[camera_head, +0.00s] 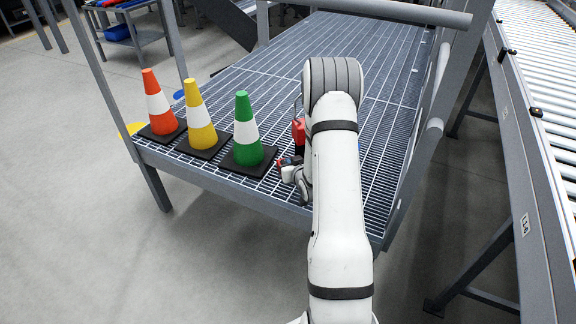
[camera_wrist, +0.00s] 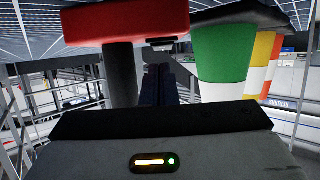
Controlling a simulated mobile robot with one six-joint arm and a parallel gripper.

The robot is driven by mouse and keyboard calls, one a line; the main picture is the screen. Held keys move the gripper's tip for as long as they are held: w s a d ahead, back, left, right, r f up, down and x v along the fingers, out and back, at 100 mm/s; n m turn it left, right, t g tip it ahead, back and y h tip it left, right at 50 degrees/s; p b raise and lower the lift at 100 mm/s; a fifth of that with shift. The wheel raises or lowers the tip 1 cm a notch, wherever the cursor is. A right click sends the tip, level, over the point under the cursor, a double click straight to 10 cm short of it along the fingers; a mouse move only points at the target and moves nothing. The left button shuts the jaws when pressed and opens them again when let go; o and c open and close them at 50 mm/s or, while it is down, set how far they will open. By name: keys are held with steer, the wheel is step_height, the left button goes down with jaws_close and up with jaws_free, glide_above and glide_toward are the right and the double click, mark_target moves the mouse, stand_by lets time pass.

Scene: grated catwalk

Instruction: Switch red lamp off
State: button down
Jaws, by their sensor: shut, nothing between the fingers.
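The red lamp (camera_head: 298,130) stands on the grating just right of the green cone, largely hidden behind my arm in the head view. In the wrist view, which looks upside down, its red body (camera_wrist: 125,22) fills the top left, with a dark cylindrical part (camera_wrist: 120,72) joined to it. A small dark piece (camera_wrist: 163,44) sits at the red body's edge. My gripper (camera_wrist: 158,70) is shut and empty, its dark fingertips close to that small piece; whether they touch it I cannot tell. In the head view my gripper (camera_head: 288,165) is low by the lamp, partly hidden.
A green cone (camera_head: 247,130), yellow cone (camera_head: 200,115) and orange cone (camera_head: 158,103) stand in a row on black bases to the left. A railing post (camera_head: 440,100) and roller conveyor (camera_head: 545,90) lie to the right. The grating behind the lamp (camera_head: 270,65) is clear.

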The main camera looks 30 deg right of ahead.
steer(key=shift+r, duration=0.15)
steer(key=shift+r, duration=0.35)
steer(key=p+v, duration=0.2)
steer(key=v, duration=0.9)
steer(key=shift+r, duration=0.15)
